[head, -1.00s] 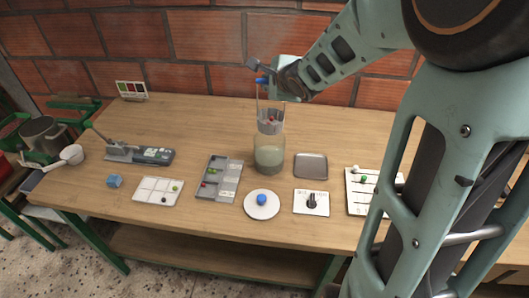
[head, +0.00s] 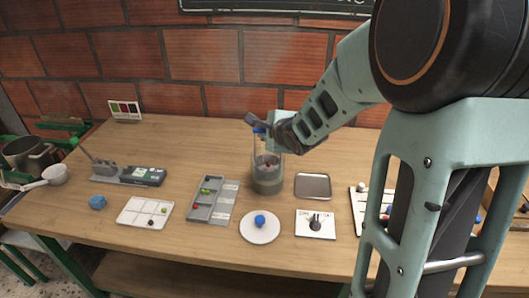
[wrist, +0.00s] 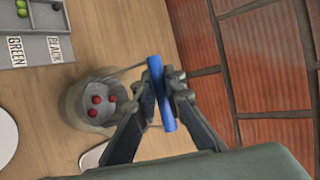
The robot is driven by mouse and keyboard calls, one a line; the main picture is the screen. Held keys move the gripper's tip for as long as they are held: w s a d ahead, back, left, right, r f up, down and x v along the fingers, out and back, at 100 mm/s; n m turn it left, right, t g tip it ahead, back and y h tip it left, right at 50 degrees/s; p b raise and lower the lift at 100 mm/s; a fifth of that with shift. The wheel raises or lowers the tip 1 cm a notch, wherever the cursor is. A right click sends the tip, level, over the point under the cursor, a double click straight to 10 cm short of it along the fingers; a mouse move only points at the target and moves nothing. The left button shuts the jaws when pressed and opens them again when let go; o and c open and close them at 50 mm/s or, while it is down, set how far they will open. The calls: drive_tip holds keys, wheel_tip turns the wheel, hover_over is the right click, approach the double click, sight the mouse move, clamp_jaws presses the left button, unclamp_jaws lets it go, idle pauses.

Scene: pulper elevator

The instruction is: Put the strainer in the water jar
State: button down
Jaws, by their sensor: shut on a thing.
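The strainer (head: 266,160) is a clear, grey-bottomed cup on thin uprights with a blue handle bar (wrist: 161,93). My gripper (wrist: 165,88) is shut on that bar; in the head view my gripper (head: 268,128) is above the jar. Red cherries lie in the strainer's cup (wrist: 103,90). The water jar (head: 268,184) is a clear vessel with murky greenish water, upright on the table. The strainer's lower part appears within the jar's mouth. In the wrist view the jar (wrist: 72,102) shows around the cup. Whether the strainer touches the jar's bottom is hidden.
A grey tray (head: 313,186) lies right of the jar, and a grey sorting box (head: 203,213) left of it. A white disc (head: 248,234) with a blue ball and a dial card (head: 300,230) lie in front. The table (head: 200,130) behind is clear.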

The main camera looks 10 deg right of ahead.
drive_tip(key=shift+f+b, duration=1)
drive_tip(key=shift+f, duration=1.5)
drive_tip(key=c, duration=2)
unclamp_jaws()
